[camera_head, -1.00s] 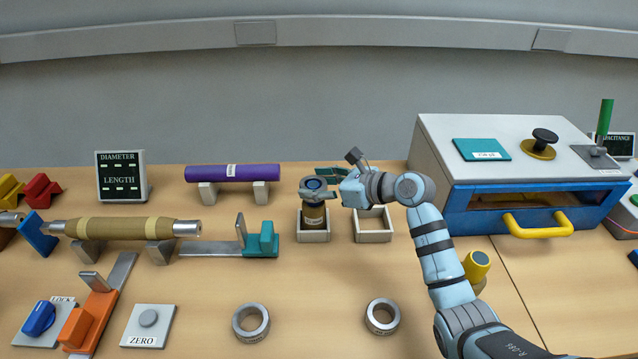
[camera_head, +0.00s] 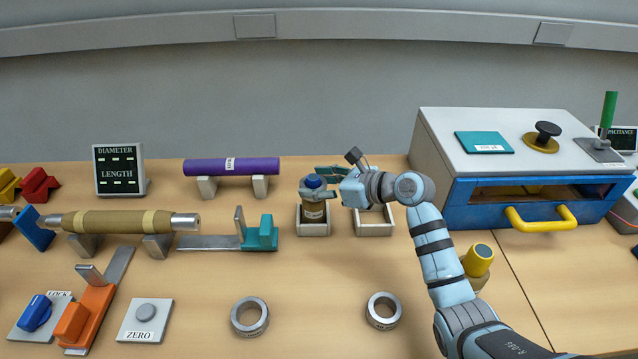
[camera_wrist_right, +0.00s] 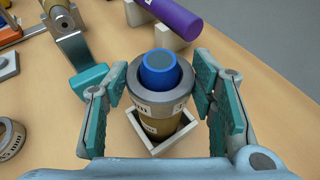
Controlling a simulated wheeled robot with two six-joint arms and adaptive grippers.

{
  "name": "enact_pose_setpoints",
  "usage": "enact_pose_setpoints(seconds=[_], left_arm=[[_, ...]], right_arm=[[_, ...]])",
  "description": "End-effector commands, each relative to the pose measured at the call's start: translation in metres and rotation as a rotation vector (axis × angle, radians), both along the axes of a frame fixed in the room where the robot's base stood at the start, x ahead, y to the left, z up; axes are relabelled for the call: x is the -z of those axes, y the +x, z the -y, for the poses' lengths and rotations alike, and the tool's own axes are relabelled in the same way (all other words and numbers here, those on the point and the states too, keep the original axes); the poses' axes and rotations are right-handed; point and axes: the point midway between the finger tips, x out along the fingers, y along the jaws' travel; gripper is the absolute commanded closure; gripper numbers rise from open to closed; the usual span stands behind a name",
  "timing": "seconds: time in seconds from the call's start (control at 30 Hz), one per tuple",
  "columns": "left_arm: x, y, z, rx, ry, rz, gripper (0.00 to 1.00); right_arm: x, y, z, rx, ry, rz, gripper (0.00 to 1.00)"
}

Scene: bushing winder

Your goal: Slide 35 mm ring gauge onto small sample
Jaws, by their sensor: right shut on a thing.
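The small sample (camera_head: 314,214) is a brown cylinder with a blue top. It stands upright in the left of two small white trays (camera_head: 313,232). A grey ring gauge (camera_wrist_right: 163,105) sits around the sample's upper end in the right wrist view, and the blue top (camera_wrist_right: 160,72) sticks up through it. The size on its label is too small to read. My right gripper (camera_head: 312,192) is shut on this ring, with a teal-padded finger on each side. The sample's body also shows below the ring in the wrist view (camera_wrist_right: 160,133). My left gripper is out of view.
Two more ring gauges lie on the front table, one left (camera_head: 249,316) and one right (camera_head: 384,310). The right white tray (camera_head: 374,232) is beside the sample's tray. A purple cylinder (camera_head: 228,166) rests behind on blocks. A blue-and-grey cabinet (camera_head: 480,206) stands at right.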

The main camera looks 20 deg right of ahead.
Motion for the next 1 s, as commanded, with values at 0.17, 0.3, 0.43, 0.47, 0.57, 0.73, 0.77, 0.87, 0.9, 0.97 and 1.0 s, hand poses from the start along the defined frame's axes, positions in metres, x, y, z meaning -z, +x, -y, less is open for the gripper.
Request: enact_pose_setpoints(seconds=[0.17,0.3,0.43,0.47,0.57,0.73,0.77,0.87,0.9,0.97,1.0], left_arm=[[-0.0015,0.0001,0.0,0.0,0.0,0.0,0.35],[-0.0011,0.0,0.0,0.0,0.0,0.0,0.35],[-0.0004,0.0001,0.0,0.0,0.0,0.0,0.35],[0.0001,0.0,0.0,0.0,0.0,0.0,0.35],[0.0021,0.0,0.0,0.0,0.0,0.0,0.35],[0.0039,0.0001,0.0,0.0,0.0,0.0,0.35],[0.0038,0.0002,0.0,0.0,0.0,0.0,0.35],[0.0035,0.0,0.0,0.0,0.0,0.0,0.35],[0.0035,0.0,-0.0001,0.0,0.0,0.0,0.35],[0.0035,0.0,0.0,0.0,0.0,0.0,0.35],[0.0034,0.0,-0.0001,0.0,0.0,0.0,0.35]], right_arm=[[-0.0009,0.0001,0.0,0.0,0.001,0.001,0.81],[-0.0005,0.0001,-0.0001,0.0,0.001,0.001,0.81],[0.0005,0.0002,0.0,0.0,0.001,0.001,0.81],[0.0011,0.0,-0.0001,0.0,0.001,0.001,0.81],[0.0039,0.0001,0.0,0.0,0.001,0.001,0.81],[0.0069,0.0001,0.0,0.0,0.001,0.001,0.81],[0.0068,0.0001,0.0,0.0,0.001,0.001,0.81],[0.0065,0.0001,0.0,0.0,0.0,0.0,0.81],[0.0065,0.0001,0.0,0.0,0.0,0.0,0.81],[0.0065,0.0001,0.0,0.0,0.0,0.0,0.81],[0.0065,0.0001,0.0,0.0,0.0,0.0,0.81]])
